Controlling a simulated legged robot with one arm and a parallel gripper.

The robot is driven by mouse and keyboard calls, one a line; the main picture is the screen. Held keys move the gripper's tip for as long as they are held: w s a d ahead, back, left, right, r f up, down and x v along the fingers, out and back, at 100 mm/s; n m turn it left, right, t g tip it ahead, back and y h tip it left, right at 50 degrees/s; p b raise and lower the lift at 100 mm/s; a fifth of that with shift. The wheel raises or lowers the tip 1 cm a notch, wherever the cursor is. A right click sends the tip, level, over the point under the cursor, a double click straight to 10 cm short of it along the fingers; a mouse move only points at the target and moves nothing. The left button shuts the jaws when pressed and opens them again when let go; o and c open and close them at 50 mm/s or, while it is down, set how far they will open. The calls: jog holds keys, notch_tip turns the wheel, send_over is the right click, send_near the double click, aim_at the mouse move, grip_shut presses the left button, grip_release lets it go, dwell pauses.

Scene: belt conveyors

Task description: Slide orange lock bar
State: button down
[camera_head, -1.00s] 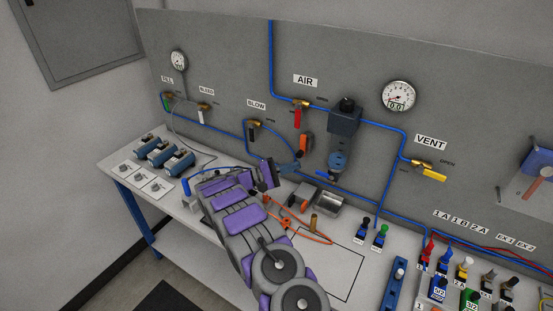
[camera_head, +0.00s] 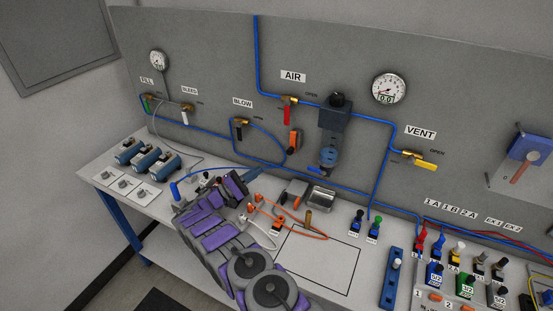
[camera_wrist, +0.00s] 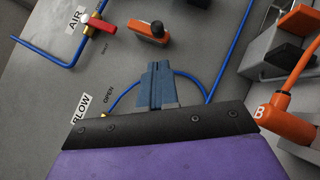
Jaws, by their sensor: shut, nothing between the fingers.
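An orange bar with a dark knob (camera_head: 294,140) is on the grey panel, below and slightly right of the red AIR valve lever (camera_head: 286,115). I take it as the lock bar. In the wrist view the orange bar (camera_wrist: 148,33) lies beyond my fingertips, with a gap between. My gripper (camera_wrist: 158,72) is shut and empty, its blue-grey fingers together and pointing towards the panel. In the head view only the purple and grey arm end shows clearly, left of and below the bar; the fingertips are hard to make out there.
Orange hoses (camera_head: 285,220) lie on the bench right of my arm, near a grey metal tray (camera_head: 321,197). A blue air line runs along the panel near the BLOW valve (camera_head: 239,123). An orange hose fitting (camera_wrist: 277,110) is close at right in the wrist view.

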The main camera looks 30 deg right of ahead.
jog(key=b, duration=0.1)
send_near(292, 144)
jog(key=d, duration=0.4)
jog(key=shift+s+f, duration=0.2)
jog(key=shift+f, duration=0.15)
